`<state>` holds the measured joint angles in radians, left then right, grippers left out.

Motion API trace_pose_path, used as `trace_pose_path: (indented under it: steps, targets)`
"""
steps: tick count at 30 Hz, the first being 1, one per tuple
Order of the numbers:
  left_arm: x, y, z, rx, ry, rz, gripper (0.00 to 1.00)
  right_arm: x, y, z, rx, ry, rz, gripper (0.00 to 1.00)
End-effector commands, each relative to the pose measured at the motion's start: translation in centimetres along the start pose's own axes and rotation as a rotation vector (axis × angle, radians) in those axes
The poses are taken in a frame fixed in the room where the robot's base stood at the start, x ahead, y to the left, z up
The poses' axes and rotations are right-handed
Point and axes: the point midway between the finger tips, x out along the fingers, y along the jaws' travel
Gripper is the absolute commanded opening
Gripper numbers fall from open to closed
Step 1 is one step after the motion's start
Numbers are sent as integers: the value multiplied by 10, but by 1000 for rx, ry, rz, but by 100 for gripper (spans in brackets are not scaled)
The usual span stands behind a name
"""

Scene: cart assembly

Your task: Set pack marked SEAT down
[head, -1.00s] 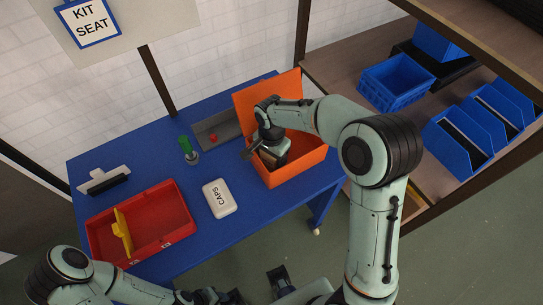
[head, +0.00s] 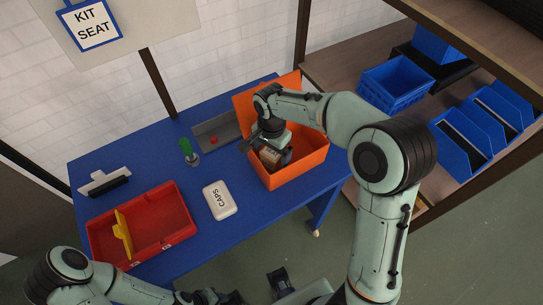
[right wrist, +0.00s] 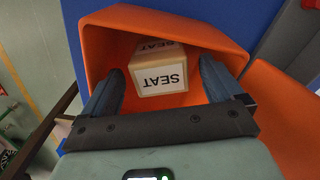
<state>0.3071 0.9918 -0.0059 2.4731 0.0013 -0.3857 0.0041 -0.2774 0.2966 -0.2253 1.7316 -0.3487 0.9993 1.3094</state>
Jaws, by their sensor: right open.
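The pack marked SEAT (head: 270,158) is a small tan box with white labels. It rests inside the orange bin (head: 302,172), and in the right wrist view the pack (right wrist: 160,75) shows its SEAT label upside down. My right gripper (head: 274,150) is over the bin with its fingers apart. In the right wrist view, one finger shows on each side of the pack, with gaps between. My left gripper (head: 205,297) is low at the bottom edge, small and partly cut off, away from the bin.
Shelves with blue bins (head: 395,83) stand at the right.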

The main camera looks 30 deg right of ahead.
Motion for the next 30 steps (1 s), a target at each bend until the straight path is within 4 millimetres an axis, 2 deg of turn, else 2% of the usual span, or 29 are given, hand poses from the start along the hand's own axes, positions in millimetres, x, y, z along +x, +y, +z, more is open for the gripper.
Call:
trace_pose_path:
  steps: [1, 6, 12, 30]
  targets:
    - [-3, 1, 0, 0, 1, 0, 43, -15, -1, 0, 0, 1, -6, 94]
    - [-7, 3, -2, 1, 3, 1, 43, -49, -1, 0, 0, 1, -4, 94]
    - [-10, 4, -2, 2, 5, 2, 43, -72, 0, 0, 0, 0, -2, 94]
    - [-10, 4, -2, 2, 5, 2, 43, -76, 0, 0, 0, 0, 0, 94]
